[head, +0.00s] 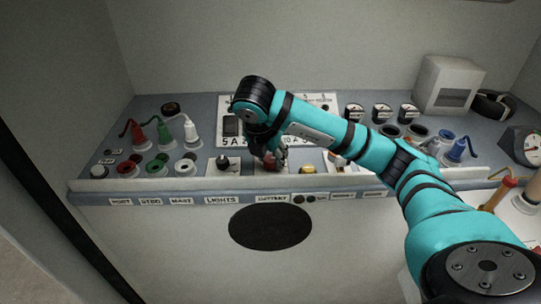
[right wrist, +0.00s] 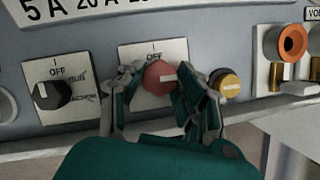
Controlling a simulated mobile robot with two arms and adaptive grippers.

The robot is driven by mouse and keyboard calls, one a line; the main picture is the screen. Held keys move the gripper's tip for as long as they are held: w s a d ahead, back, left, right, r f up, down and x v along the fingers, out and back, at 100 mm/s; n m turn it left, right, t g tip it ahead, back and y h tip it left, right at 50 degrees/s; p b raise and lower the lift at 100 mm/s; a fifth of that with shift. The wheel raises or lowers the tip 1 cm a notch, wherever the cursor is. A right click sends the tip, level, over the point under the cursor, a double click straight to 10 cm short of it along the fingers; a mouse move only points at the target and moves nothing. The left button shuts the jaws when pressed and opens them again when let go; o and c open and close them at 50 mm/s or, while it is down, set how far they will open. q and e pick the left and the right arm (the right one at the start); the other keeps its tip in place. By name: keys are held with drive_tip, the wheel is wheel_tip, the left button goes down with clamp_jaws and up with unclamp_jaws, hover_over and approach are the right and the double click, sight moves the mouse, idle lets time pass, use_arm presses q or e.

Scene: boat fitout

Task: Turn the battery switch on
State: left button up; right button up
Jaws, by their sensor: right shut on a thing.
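The battery switch is a red knob (right wrist: 158,77) on a white square plate (right wrist: 151,50) marked "I" and "OFF". In the right wrist view its white pointer line lies roughly horizontal, to the right of the knob's middle. My right gripper (right wrist: 166,88) has a finger on each side of the knob and is shut on it. In the head view my right gripper (head: 270,158) is over the panel above the "BATTERY" label (head: 272,198), and it hides most of the knob. My left gripper is not in view.
A black rotary switch (right wrist: 52,95) is left of the red knob, and a yellow button (right wrist: 228,84) is close on its right. An orange-ringed socket (right wrist: 292,41) is farther right. Coloured plugs stand on the panel at both sides.

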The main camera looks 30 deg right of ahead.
drive_tip(key=o, duration=1.1)
drive_tip(key=shift+r, duration=0.15)
drive_tip(key=v, duration=1.1)
drive_tip(key=shift+s+a+r, duration=0.1)
drive_tip(key=shift+s+r, duration=0.05)
drive_tip(key=shift+r, duration=0.2)
